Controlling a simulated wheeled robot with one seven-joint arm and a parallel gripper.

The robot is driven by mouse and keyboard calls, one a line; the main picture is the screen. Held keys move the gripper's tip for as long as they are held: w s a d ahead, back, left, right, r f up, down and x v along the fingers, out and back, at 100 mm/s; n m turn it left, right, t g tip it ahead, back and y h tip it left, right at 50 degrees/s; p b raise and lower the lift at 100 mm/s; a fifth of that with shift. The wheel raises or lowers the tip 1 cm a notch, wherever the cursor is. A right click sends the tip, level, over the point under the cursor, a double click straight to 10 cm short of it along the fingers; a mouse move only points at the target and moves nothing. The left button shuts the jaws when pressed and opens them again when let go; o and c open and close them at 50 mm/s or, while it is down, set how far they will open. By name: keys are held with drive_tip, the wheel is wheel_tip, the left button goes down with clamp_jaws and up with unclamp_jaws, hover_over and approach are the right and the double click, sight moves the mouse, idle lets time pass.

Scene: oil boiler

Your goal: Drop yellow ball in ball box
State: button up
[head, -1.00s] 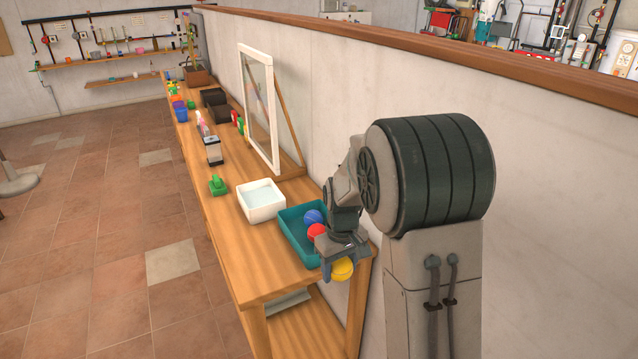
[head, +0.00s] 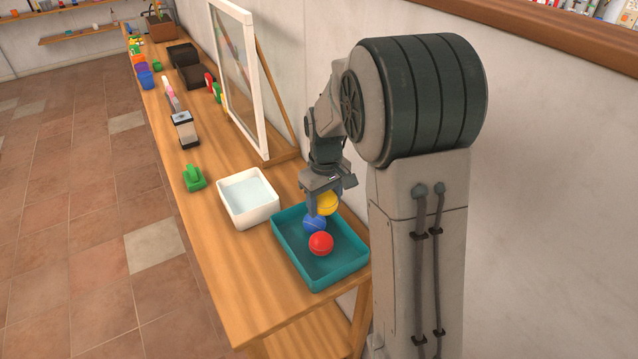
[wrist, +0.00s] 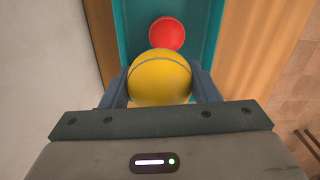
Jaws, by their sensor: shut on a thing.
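My gripper (head: 323,198) is shut on the yellow ball (head: 328,203). In the wrist view the yellow ball (wrist: 160,78) sits between the two fingers (wrist: 161,88). The teal ball box (head: 347,268) stands at the near end of the wooden table. The yellow ball is held above the back part of the box, which also shows in the wrist view (wrist: 203,30). A blue ball (head: 314,224) and a red ball (head: 321,243) lie in the box. The red ball shows ahead of the yellow one in the wrist view (wrist: 167,33); the blue ball is hidden there.
A white tray (head: 232,213) stands left of the box, with a green object (head: 194,179) beyond it. A white-framed panel (head: 262,138) stands at the wall side of the table (head: 243,283). The front of the box is clear.

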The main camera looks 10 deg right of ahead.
drive_tip(key=shift+w+f, duration=0.1)
drive_tip(key=shift+f, duration=0.05)
drive_tip(key=shift+f+b, duration=0.5)
drive_tip(key=shift+f, duration=0.05)
wheel_tip(320, 180, down, 5)
drive_tip(key=b, duration=0.3)
drive_tip(key=shift+r, duration=0.2)
drive_tip(key=o, duration=1.3)
drive_tip(key=shift+c, duration=0.2)
